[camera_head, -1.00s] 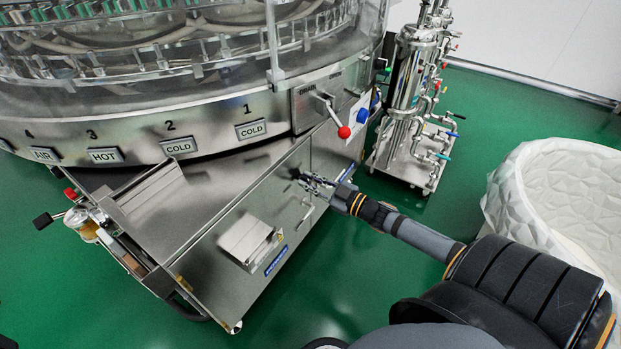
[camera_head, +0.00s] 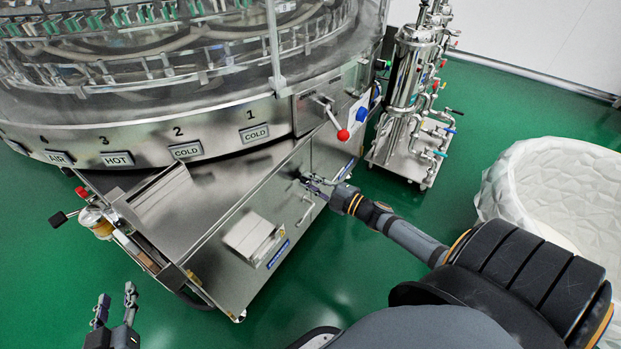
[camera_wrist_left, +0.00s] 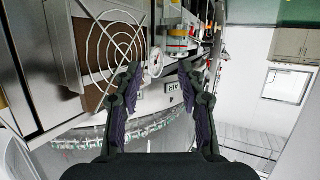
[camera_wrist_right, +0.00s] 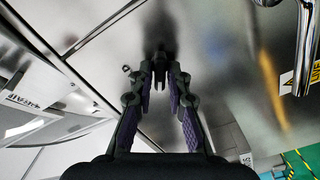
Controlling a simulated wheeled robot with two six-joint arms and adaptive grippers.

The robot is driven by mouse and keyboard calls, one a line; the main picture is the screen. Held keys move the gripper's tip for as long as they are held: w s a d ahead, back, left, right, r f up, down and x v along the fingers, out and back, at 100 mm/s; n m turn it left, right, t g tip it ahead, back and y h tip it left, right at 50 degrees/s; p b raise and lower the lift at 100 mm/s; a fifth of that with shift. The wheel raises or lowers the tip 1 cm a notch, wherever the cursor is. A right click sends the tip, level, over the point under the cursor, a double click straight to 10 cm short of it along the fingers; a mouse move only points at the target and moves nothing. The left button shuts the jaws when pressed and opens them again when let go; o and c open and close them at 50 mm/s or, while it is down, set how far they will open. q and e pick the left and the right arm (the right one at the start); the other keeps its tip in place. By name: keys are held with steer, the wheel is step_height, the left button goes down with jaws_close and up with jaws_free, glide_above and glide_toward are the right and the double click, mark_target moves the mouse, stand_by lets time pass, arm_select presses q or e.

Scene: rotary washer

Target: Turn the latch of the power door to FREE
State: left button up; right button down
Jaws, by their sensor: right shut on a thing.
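The steel door panel (camera_head: 285,200) with a thin bar handle (camera_head: 306,212) is at the lower front of the washer in the head view. My right gripper (camera_head: 311,184) is at this panel, above the handle. In the right wrist view, my right gripper (camera_wrist_right: 158,78) has its fingertips closed on the small dark latch (camera_wrist_right: 159,66) at the steel face. The fingers hide most of the latch, and its markings cannot be read. My left gripper (camera_head: 115,300) is open and empty at the lower left, away from the washer; it also shows in the left wrist view (camera_wrist_left: 160,85).
A steel box (camera_head: 250,238) projects from the front.

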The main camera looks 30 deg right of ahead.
steer(key=shift+n+p, duration=0.45)
steer(key=shift+n, duration=0.55)
arm_select(q)
steer(key=s+d+f+g+p, duration=0.1)
steer(key=s+f+g, duration=0.8)
steer(key=s+f, duration=0.5)
steer(key=shift+s+d+f+h, duration=0.15)
steer(key=shift+s+f+h, duration=0.15)
steer(key=shift+f, duration=0.15)
arm_select(e)
steer(key=n, duration=0.3)
steer(key=shift+f, duration=0.1)
steer(key=c, duration=1.4)
jaws_free()
steer(key=shift+s, duration=0.1)
steer(key=v, duration=1.2)
